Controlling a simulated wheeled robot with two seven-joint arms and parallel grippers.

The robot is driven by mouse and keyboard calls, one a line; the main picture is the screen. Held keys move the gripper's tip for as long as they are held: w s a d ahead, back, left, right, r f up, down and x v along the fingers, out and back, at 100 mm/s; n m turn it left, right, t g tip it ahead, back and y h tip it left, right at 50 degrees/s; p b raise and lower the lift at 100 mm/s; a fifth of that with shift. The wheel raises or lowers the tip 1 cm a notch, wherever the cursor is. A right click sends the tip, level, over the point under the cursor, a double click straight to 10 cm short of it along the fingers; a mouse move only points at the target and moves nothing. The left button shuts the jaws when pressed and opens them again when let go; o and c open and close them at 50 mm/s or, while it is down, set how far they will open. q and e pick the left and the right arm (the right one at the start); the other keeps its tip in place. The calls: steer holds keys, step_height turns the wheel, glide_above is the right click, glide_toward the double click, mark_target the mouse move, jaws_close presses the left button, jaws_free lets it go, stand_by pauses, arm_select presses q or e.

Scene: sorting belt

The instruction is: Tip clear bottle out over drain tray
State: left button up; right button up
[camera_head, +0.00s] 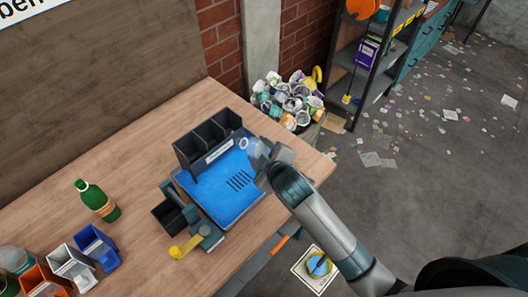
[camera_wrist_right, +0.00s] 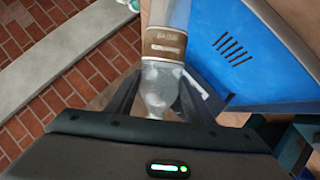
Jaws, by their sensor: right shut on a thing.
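The clear bottle (camera_head: 254,148) has a brown label, which shows in the right wrist view (camera_wrist_right: 163,42). My right gripper (camera_head: 262,163) is shut on it, with one dark finger on each side of its clear part in the wrist view (camera_wrist_right: 163,95). The bottle is at the right edge of the blue drain tray (camera_head: 215,198). The tray has dark slots and also shows in the wrist view (camera_wrist_right: 262,62). My gripper partly hides the bottle in the head view, and I cannot tell its exact tilt or whether it holds liquid. My left gripper is not in view.
A black divided box (camera_head: 187,154) stands along the tray's back edge. A small black bin (camera_head: 168,217) and a yellow-ended lever (camera_head: 185,247) are at its left. A green bottle (camera_head: 97,200) and coloured bins (camera_head: 97,243) stand further left. A heap of cups (camera_head: 290,100) lies beyond the table.

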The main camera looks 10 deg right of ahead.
mark_target(249, 152)
steer(key=shift+a+r+m+y, duration=0.3)
steer(key=shift+r+m, duration=0.1)
steer(key=shift+m, duration=0.1)
steer(key=shift+s+a+r+m+y, duration=0.2)
steer(key=shift+a+m+y, duration=0.45)
steer(key=shift+m+y, duration=0.05)
steer(key=shift+s+a+m+y, duration=0.15)
steer(key=shift+a+m+y, duration=0.55)
steer(key=shift+s+a+m+y, duration=0.1)
steer(key=shift+a+m+y, duration=0.6)
steer(key=shift+a, duration=0.05)
steer(key=shift+d, duration=0.1)
